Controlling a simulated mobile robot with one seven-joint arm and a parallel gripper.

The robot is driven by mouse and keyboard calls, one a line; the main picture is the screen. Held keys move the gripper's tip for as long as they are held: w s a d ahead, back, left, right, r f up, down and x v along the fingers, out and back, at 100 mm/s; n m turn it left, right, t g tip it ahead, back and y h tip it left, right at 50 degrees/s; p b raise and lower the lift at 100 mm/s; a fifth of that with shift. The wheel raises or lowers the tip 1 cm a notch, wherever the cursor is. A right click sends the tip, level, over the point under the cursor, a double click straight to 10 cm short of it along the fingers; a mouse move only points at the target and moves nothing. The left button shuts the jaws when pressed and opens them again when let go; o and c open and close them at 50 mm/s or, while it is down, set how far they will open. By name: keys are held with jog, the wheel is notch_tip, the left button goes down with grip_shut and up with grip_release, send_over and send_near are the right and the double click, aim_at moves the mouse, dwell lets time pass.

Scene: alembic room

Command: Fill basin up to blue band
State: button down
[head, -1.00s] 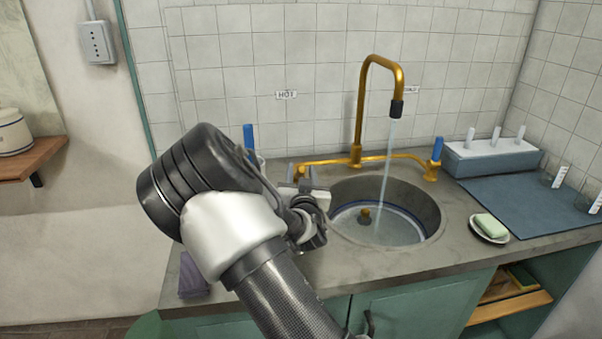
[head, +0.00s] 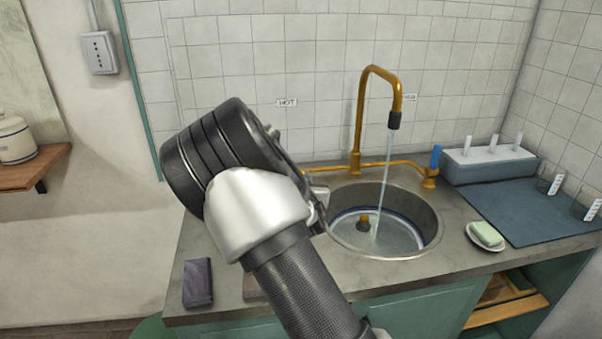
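The round basin (head: 428,213) is sunk in the grey counter, with a dark blue band around its inner wall. Clear water (head: 392,240) lies in it; its surface looks close below the band, but the exact gap is hard to tell. A yellow fitting (head: 364,222) stands in the basin. The brass tap (head: 360,115) runs a thin stream into the water. Its right handle, with a blue lever (head: 436,157), shows at the right. The left handle is hidden behind my arm. My gripper is mostly hidden behind my wrist, left of the basin; its fingers cannot be made out.
A soap dish with green soap (head: 487,234) sits right of the basin. A blue mat (head: 530,205) and a rack with white pegs (head: 490,160) lie farther right. Open shelves are below right.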

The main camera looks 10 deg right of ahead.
jog(key=r+g+p, duration=0.1)
jog(key=w+r+g+p, duration=0.1)
jog(key=p, duration=0.1)
jog(key=shift+w+d+g, duration=0.1)
jog(key=shift+w+g, duration=0.15)
jog(key=shift+g, duration=0.05)
jog(key=shift+w+g+p, duration=0.4)
jog(key=shift+g+p, duration=0.3)
jog(key=shift+p, duration=0.45)
jog(key=shift+w+n+g+p, duration=0.3)
jog(key=shift+w+g+p, duration=0.25)
jog(key=shift+g+p, duration=0.45)
jog(key=shift+w+f+g+y+p, duration=0.25)
jog(key=shift+w+g+y+p, duration=0.05)
jog(key=shift+g+p, duration=0.3)
jog(key=c, duration=1.6)
grip_release()
